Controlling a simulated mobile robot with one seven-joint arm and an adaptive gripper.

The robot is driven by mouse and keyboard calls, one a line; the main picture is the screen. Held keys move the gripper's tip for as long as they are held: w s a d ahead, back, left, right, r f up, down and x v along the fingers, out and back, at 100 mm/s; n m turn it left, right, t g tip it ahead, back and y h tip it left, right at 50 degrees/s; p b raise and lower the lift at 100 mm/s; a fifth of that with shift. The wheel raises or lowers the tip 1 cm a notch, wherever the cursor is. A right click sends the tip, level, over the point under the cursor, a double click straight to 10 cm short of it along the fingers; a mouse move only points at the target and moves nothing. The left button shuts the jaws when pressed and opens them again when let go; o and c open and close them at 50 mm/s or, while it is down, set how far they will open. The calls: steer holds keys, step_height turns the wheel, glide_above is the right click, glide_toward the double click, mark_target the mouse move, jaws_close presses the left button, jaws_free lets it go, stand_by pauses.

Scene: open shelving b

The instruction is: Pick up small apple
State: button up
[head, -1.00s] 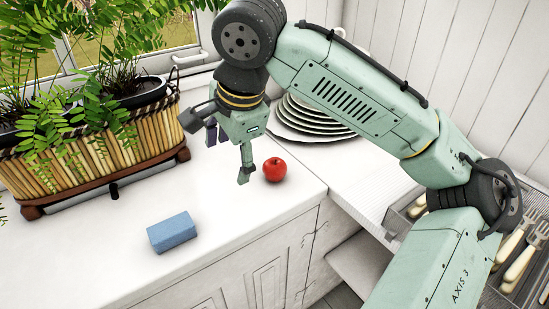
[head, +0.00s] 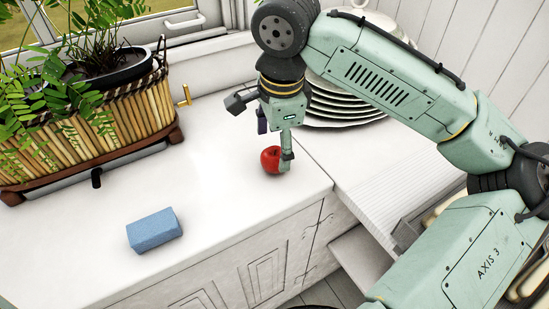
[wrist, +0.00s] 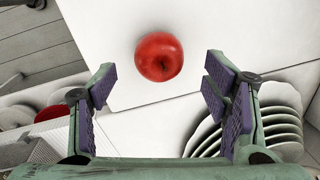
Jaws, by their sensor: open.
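The small red apple (head: 269,159) sits on the white counter near its right edge. In the wrist view the apple (wrist: 159,57) lies ahead of the fingertips, roughly centred between them and a little beyond. My gripper (head: 275,145) points down at the apple, with one finger in front of the apple's right side in the head view. In the wrist view my gripper (wrist: 160,88) is open and empty, with purple pads on both sides. Whether a finger touches the apple cannot be told.
A blue sponge (head: 155,230) lies on the counter at front left. A plant basket (head: 90,135) stands at the back left. A stack of plates (head: 340,107) is close behind my gripper. The counter between sponge and apple is clear.

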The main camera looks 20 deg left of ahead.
mark_target(276, 153)
steer(key=shift+w+a+f, duration=0.1)
steer(key=shift+w+f, duration=0.05)
steer(key=shift+f, duration=1.05)
steer(key=shift+w+a+f, duration=0.1)
steer(key=shift+f, duration=1.05)
steer(key=c, duration=1.3)
steer(key=shift+r, duration=0.1)
